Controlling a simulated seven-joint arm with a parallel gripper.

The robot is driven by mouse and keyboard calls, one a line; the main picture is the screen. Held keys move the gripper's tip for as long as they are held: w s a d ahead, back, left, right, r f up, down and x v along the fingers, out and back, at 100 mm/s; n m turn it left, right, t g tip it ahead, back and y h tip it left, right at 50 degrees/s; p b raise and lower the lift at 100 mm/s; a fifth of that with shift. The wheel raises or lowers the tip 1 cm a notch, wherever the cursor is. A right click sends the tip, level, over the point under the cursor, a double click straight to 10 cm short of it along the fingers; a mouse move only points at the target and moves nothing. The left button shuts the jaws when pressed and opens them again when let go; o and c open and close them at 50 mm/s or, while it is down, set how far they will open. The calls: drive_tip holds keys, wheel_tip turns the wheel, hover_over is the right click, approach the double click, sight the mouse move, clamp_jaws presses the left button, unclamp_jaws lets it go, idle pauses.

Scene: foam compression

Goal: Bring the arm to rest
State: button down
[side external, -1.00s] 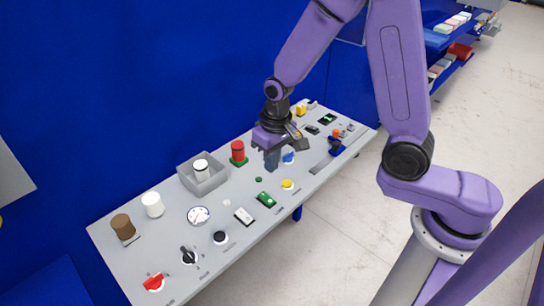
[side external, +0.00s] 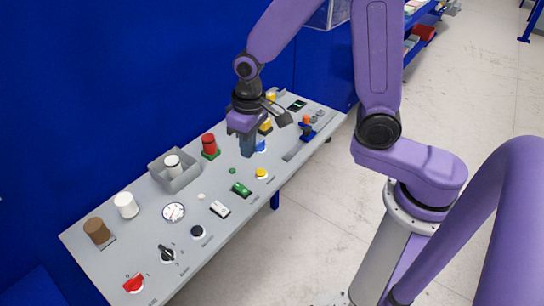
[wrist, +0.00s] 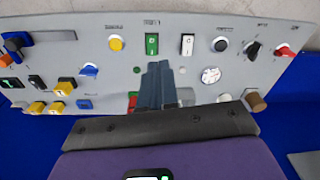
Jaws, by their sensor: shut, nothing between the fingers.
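My gripper (side external: 247,150) points down above the middle of the grey control panel (side external: 190,262), between a red cylinder on a green base (side external: 210,145) and a blue switch (side external: 261,147). Its dark fingers are closed together with nothing between them. In the wrist view the shut fingers (wrist: 158,68) reach up from the bottom, over the panel, and partly hide the red cylinder (wrist: 132,100). I cannot tell the exact height of the fingertips above the panel.
A grey open box with a white cylinder (side external: 172,163) stands left of the gripper. A white cylinder (side external: 126,205) and a brown cylinder (side external: 97,230) stand farther left. Buttons, knobs and a dial (side external: 173,212) cover the front. A blue wall (side external: 90,90) rises behind.

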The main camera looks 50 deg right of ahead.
drive_tip(key=s+d+r+n, duration=0.3)
drive_tip(key=s+n, duration=0.2)
drive_tip(key=s, duration=0.5)
drive_tip(key=s+d+r+n, duration=0.3)
drive_tip(key=s+n, duration=0.2)
drive_tip(key=s, duration=0.5)
drive_tip(key=shift+s+r, duration=0.15)
drive_tip(key=shift+r, duration=0.1)
drive_tip(key=c, duration=1.5)
unclamp_jaws()
drive_tip(key=shift+s+d, duration=0.1)
drive_tip(key=shift+s, duration=0.1)
drive_tip(key=o, duration=0.5)
drive_tip(key=shift+w, duration=0.15)
drive_tip(key=shift+o, duration=0.4)
drive_tip(key=w+a+f+m, duration=0.1)
drive_tip(key=w+a+m, duration=0.1)
drive_tip(key=w, duration=0.5)
drive_tip(key=w+a+f+m, duration=0.1)
drive_tip(key=w+a+m, duration=0.2)
drive_tip(key=w, duration=0.4)
drive_tip(key=shift+a+m, duration=0.15)
drive_tip(key=shift+m, duration=0.75)
drive_tip(key=m, duration=0.6)
hover_over(241, 188)
wheel_tip(241, 188, down, 4)
drive_tip(key=shift+g, duration=0.3)
wheel_tip(241, 188, down, 18)
drive_tip(key=shift+r, duration=0.25)
